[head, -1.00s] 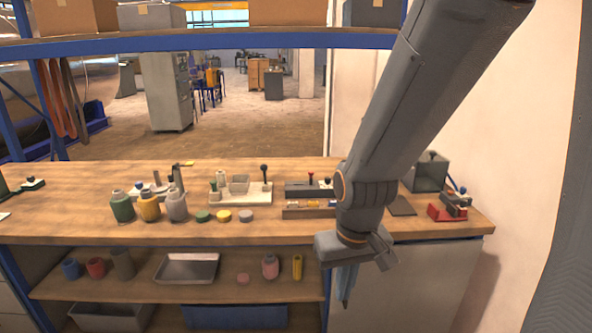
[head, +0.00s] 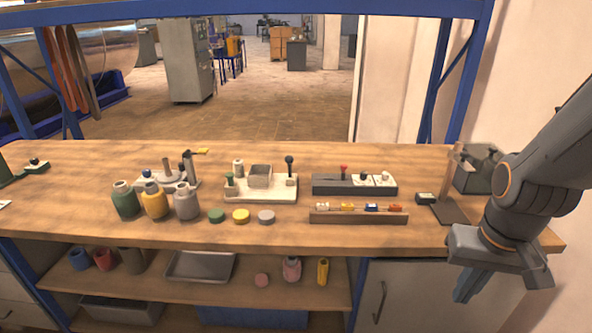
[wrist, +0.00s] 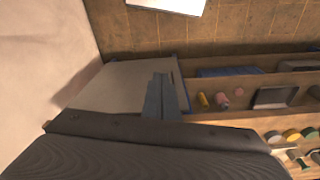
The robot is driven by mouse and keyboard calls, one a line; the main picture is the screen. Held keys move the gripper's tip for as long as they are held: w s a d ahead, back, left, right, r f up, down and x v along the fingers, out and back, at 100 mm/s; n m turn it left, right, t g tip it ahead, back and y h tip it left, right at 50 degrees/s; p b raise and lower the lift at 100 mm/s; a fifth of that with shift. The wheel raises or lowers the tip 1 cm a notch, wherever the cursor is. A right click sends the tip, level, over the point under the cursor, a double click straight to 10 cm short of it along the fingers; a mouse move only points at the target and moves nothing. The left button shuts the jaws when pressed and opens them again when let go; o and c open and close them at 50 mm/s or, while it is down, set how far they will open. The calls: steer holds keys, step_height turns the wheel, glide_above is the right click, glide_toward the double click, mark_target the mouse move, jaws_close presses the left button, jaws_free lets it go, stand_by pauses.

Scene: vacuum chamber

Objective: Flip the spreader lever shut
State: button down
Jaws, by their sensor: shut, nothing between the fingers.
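I cannot tell for sure which lever is the spreader's. A cream fixture (head: 262,188) on the bench carries an upright black-knobbed lever (head: 289,166). A dark control box (head: 340,184) has a short red-knobbed lever (head: 343,170). My gripper (head: 466,285) hangs at the right, in front of the bench edge and apart from all of these. In the wrist view my gripper's fingers (wrist: 161,92) are shut and empty, pointing down towards the cabinet front.
Green, yellow and grey bottles (head: 155,201) and several small discs (head: 241,216) stand before the fixtures. A wooden rack (head: 358,216) lies in front of the control box; a dark stand (head: 450,211) is near my arm. A blue shelf beam (head: 250,9) crosses above.

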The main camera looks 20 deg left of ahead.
steer(key=w+a+f+n+t+y+b, duration=0.15)
steer(key=w+a+f+n+t, duration=0.35)
steer(key=w+a, duration=0.5)
steer(key=w+a+f+n+t+y+b, duration=0.1)
steer(key=w+a+f+n+t+b, duration=0.35)
steer(key=w+a, duration=0.6)
steer(key=a+n+t, duration=0.1)
steer(key=a+n, duration=0.1)
steer(key=a+n+t+y, duration=0.1)
steer(key=a+n+t, duration=0.1)
steer(key=a, duration=0.1)
steer(key=a+n+t+y, duration=0.1)
steer(key=a+n, duration=0.1)
steer(key=n, duration=0.1)
steer(key=shift+w+a+b, duration=0.2)
steer(key=shift+w+b, duration=0.1)
steer(key=shift+b, duration=0.05)
steer(key=s+a+r+n+t+y+b, duration=0.1)
steer(key=s+a+n+t+y, duration=0.2)
steer(key=s+a+n, duration=0.3)
steer(key=shift+s+a+r+n+t+y+b, duration=0.2)
steer(key=shift+s+a+n+t+y+b, duration=0.15)
steer(key=shift+s+t, duration=0.35)
steer(key=shift+w, duration=0.25)
